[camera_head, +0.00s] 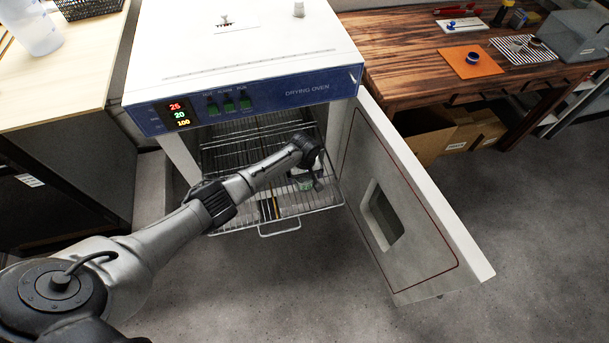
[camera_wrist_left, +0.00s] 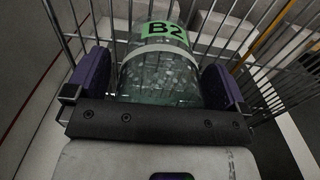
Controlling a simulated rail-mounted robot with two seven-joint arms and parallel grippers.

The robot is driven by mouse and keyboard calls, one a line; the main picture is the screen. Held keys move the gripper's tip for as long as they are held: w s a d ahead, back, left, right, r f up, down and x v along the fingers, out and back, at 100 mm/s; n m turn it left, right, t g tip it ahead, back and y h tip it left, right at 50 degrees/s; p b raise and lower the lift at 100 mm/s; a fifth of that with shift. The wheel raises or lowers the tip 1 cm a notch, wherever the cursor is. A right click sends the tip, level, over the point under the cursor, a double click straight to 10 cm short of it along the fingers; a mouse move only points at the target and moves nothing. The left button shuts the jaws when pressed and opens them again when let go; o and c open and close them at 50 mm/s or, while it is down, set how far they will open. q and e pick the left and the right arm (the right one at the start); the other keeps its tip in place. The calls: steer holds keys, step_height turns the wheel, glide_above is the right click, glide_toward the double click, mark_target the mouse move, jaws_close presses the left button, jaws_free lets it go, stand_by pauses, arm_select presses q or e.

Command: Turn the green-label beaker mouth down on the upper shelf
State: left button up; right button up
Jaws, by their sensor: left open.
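The green-label beaker (camera_wrist_left: 160,75) is clear glass with a green label reading B2 and a pale band. In the wrist view it is between the two purple finger pads of my left gripper (camera_wrist_left: 155,82), which is open. Small gaps seem to show beside the glass; contact is unclear. In the head view the gripper (camera_head: 313,176) is over the wire shelves, and only a bit of the beaker (camera_head: 305,186) with green shows. Which way its mouth points is unclear. The upper shelf (camera_head: 222,155) is a wire rack inside the oven. My right gripper is not in view.
The drying oven (camera_head: 245,90) is open, its door (camera_head: 400,210) swung out to the right. A lower wire rack with a front handle (camera_head: 280,229) extends forward. A wooden bench (camera_head: 400,60) stands right, a pale counter (camera_head: 75,75) left. Open floor lies in front.

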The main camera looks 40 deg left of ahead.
arm_select(q)
step_height(320, 180, up, 12)
steer(key=p, duration=0.5)
steer(key=shift+f, duration=0.1)
steer(key=shift+r+p, duration=0.35)
steer(key=shift+r, duration=0.3)
